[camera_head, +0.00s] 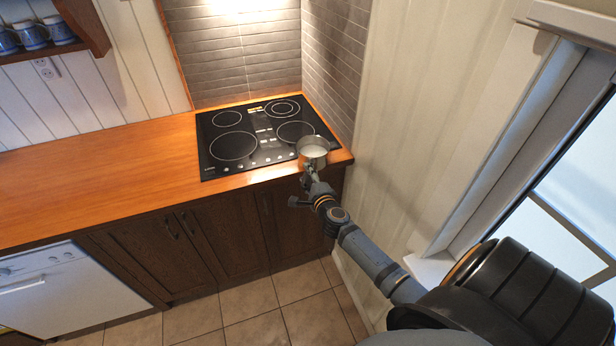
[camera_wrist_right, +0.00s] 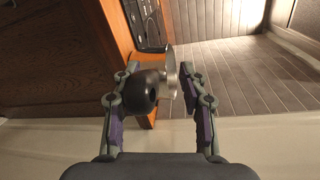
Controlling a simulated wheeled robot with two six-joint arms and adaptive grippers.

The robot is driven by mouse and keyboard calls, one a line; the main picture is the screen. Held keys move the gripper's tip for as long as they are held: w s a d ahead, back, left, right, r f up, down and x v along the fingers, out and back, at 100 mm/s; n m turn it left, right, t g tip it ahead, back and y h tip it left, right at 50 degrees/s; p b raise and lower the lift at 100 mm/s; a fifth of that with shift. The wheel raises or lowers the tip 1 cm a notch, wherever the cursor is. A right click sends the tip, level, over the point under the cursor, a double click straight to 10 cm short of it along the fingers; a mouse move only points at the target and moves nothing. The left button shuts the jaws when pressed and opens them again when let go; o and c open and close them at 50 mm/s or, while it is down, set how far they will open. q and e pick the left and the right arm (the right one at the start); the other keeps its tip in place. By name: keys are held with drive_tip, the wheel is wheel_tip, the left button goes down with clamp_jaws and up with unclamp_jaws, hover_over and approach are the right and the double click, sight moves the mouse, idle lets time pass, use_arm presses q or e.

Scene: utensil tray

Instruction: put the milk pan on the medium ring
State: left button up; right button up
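The milk pan (camera_head: 314,147) is a small metal pan at the front right corner of the counter, beside the hob's front right corner. In the right wrist view its metal edge (camera_wrist_right: 172,78) and dark rounded handle end (camera_wrist_right: 141,92) show between my fingers. My right gripper (camera_head: 311,175) is just in front of the pan; in the wrist view (camera_wrist_right: 155,78) its fingers stand apart on either side of the handle, with a gap on one side. The black hob (camera_head: 262,142) has several rings of different sizes; a mid-sized ring (camera_head: 296,131) lies nearest the pan. My left gripper is not in view.
The wooden counter (camera_head: 100,165) is clear to the left of the hob. A tiled wall (camera_head: 245,50) rises behind the hob and another stands close on its right. Blue and white mugs (camera_head: 32,35) sit on a shelf at upper left.

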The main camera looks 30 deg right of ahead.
drive_tip(key=shift+s+r, duration=0.1)
drive_tip(key=shift+r, duration=0.2)
drive_tip(key=v, duration=1.1)
drive_tip(key=shift+s+b, duration=0.4)
drive_tip(key=shift+a, duration=0.1)
drive_tip(key=s+f+n+g+y, duration=0.1)
drive_tip(key=s+f+n+g, duration=0.35)
drive_tip(key=f, duration=0.95)
drive_tip(key=s+f+n+g+y, duration=0.1)
drive_tip(key=s+f+n, duration=0.55)
drive_tip(key=f, duration=0.75)
drive_tip(key=s+a+f+n+g+b, duration=0.1)
drive_tip(key=s+a+f+n+g, duration=0.2)
drive_tip(key=s+f+n, duration=0.3)
drive_tip(key=s+a+f+n+g+y+b, duration=0.1)
drive_tip(key=s+a+f+n+g, duration=0.2)
drive_tip(key=s+f, duration=1.3)
drive_tip(key=shift+s+f+n+g+b, duration=0.35)
drive_tip(key=shift+s+n+g, duration=1.45)
drive_tip(key=shift+s, duration=0.7)
